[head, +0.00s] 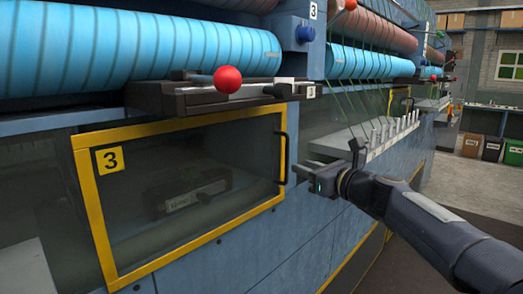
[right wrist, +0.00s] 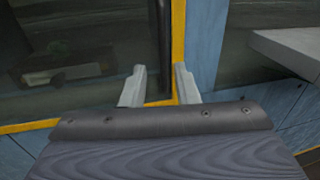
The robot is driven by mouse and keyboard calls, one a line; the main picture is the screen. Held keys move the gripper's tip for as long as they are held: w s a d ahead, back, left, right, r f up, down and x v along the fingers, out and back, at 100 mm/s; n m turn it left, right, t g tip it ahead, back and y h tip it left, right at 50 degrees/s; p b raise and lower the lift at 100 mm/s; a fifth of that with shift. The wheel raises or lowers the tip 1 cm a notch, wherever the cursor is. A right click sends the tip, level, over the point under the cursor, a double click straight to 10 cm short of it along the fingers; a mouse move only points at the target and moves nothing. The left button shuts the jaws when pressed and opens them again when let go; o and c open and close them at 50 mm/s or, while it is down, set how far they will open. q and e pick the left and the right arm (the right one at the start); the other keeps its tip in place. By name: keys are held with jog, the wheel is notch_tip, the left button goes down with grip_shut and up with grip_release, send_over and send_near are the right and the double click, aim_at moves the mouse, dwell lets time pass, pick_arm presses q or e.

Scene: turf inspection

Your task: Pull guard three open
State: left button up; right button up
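My right gripper (head: 302,172) is just right of the handle's lower part. In the right wrist view, its two grey fingers (right wrist: 160,86) are apart, and the handle (right wrist: 164,45) shows between and beyond them. I cannot tell whether they touch it. My left gripper is not in view.
A red ball knob (head: 228,79) and dark ledge (head: 180,98) stick out above the guard. A grey shelf with several white pegs (head: 385,135) juts out behind my right gripper. Blue rollers (head: 130,50) run above. Bins (head: 492,149) stand far right on open floor.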

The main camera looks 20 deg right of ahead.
aim_at(288, 158)
jog(key=shift+m, duration=0.3)
jog(key=shift+d+r+p+x, duration=0.15)
jog(key=shift+p+x, duration=0.4)
jog(key=shift+x, duration=1.45)
jog(key=shift+d+r+p+x, duration=0.15)
jog(key=shift+p+x, duration=0.4)
jog(key=shift+x, duration=1.45)
grip_shut()
